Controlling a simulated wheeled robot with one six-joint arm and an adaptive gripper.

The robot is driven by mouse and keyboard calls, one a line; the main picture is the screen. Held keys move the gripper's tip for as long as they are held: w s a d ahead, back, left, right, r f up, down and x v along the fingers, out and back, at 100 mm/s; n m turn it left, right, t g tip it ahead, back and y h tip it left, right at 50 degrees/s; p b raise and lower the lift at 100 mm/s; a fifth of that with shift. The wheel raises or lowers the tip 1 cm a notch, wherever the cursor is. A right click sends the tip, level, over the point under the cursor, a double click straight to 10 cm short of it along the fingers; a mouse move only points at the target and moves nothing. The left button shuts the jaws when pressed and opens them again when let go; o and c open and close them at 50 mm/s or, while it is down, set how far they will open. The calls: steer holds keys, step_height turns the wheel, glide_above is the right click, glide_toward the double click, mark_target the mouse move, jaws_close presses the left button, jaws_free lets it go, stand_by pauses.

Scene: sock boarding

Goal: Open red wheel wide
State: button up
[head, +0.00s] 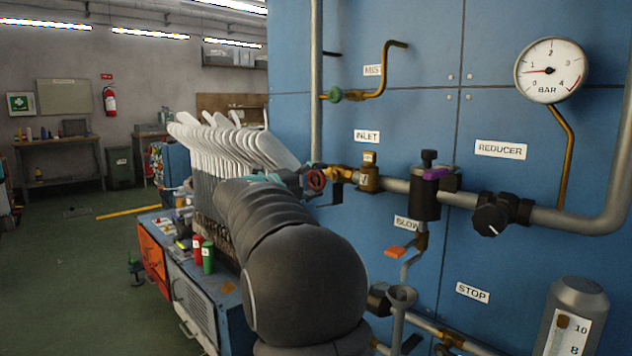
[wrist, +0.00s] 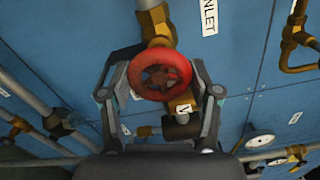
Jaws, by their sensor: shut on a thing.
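The red wheel (wrist: 160,77) is a round handwheel on a brass valve under the INLET label. In the wrist view it sits between the two fingers of my gripper (wrist: 160,92), which is shut on its rim from both sides. In the head view the red wheel (head: 317,180) shows small beside the brass fitting, at the end of my dark arm. My gripper (head: 300,178) is partly hidden there by my own arm. How far the wheel is turned cannot be told.
Right of the wheel are a brass fitting (head: 369,178), a black valve with a purple part (head: 436,173) and a black reducer knob (head: 492,218). The pressure gauge (head: 551,70) reads about 1 bar. A green valve (head: 334,95) is above. White sock boards (head: 235,143) stand left.

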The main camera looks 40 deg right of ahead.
stand_by(0.3)
steer(key=o, duration=1.1)
steer(key=shift+o, duration=0.2)
steer(key=s+a, duration=0.1)
steer(key=a, duration=1.1)
